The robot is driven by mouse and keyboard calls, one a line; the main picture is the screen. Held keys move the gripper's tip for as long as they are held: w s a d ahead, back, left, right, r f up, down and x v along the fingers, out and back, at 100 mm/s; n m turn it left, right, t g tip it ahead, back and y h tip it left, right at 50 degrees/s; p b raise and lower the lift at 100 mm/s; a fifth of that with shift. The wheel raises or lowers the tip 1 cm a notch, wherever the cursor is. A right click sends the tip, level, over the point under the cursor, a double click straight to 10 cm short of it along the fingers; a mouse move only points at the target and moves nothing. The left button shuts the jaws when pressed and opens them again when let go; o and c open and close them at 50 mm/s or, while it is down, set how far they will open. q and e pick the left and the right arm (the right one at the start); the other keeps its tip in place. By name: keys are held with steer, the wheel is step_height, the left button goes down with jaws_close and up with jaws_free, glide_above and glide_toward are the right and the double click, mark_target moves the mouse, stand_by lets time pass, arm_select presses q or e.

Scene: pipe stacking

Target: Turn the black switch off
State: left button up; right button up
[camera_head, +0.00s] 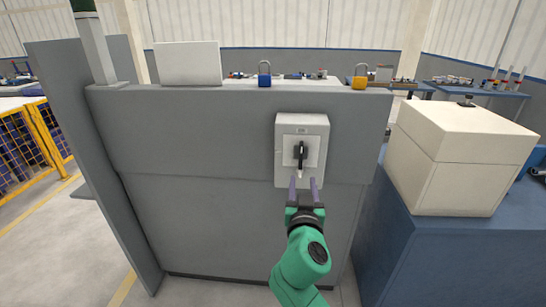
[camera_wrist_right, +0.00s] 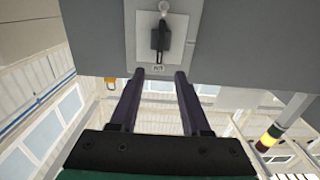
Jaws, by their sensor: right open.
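The black switch (camera_head: 299,152) is a rotary handle on a light grey box (camera_head: 313,126) fixed to the front of a grey panel. Its handle stands about upright. In the right wrist view the black switch (camera_wrist_right: 159,38) appears beyond the fingertips, near the top. My right gripper (camera_head: 306,181) is open and empty, just below the switch in the head view. Its two dark fingers (camera_wrist_right: 160,75) are spread apart and do not appear to touch the handle. My left gripper is not in view.
A blue padlock (camera_head: 264,74) and a yellow padlock (camera_head: 359,77) stand on the panel's top ledge, with a white plate (camera_head: 188,63) to the left. A cream box (camera_head: 460,155) sits on a blue table at the right. The panel left of the switch box is bare.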

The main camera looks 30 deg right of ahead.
mark_target(301, 156)
steer(key=p+x, duration=0.3)
steer(key=x, duration=1)
steer(key=shift+d+p, duration=0.15)
steer(key=shift+p, duration=0.2)
steer(key=shift+w+d+f, duration=0.1)
steer(key=shift+w+d, duration=0.25)
steer(key=shift+w, duration=0.2)
jaws_close()
